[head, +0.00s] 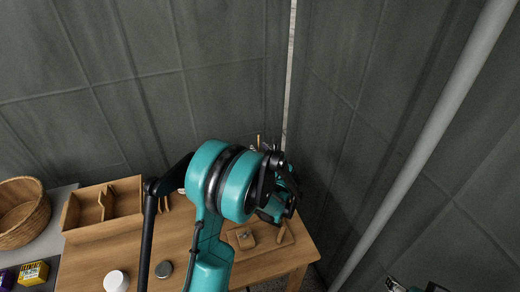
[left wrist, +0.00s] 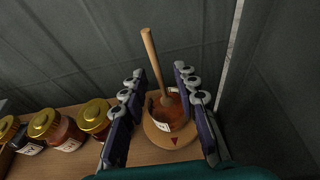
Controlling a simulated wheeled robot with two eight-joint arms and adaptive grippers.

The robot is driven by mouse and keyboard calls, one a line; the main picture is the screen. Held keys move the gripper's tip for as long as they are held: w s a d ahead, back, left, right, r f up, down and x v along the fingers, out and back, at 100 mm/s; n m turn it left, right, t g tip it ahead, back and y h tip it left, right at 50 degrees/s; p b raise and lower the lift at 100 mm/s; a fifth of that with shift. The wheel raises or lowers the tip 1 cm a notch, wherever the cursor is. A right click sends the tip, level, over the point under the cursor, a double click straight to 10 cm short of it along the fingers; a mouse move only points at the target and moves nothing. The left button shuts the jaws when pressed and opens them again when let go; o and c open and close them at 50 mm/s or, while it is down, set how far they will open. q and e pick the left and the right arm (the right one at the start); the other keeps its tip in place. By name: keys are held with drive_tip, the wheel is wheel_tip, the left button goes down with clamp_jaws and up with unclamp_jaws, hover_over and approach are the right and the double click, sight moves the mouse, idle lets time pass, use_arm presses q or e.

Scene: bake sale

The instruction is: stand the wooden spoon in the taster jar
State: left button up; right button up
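The wooden spoon (left wrist: 151,62) stands tilted in the reddish-brown taster jar (left wrist: 180,116), its handle up and leaning left in the left wrist view. Its lower end is inside the jar. The jar has a white label and sits on a round wooden board (left wrist: 188,141) with a red triangle. My left gripper (left wrist: 160,74) is open, its fingers apart on either side of the spoon and jar; I see no grip on the spoon. In the head view my left gripper (head: 283,200) and arm hide the jar. Only a small part of what seems my right gripper (head: 396,285) shows at the bottom edge.
Gold-lidded jars (left wrist: 62,128) stand in a row left of the taster jar. A wooden divided box (head: 90,232), a wicker basket (head: 20,225) and a white round container (head: 117,280) are further left. Dark fabric walls (head: 210,60) close in behind and right.

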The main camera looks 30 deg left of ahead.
use_arm(q)
drive_tip(key=shift+s+d, duration=0.1)
drive_tip(key=v, duration=1.1)
drive_tip(key=shift+s+d+r, duration=0.2)
drive_tip(key=shift+d+r, duration=0.05)
drive_tip(key=shift+d, duration=0.05)
drive_tip(key=s+d+n+g+h, duration=0.1)
drive_tip(key=s+d+n+h, duration=0.4)
drive_tip(key=s+n, duration=0.5)
drive_tip(key=s+d+n+g+h, duration=0.1)
drive_tip(key=s+d+n+h, duration=0.4)
drive_tip(key=s+n, duration=0.5)
drive_tip(key=d+n, duration=0.1)
drive_tip(key=n, duration=0.5)
drive_tip(key=shift+s+d+h, duration=0.3)
drive_tip(key=shift+d, duration=0.1)
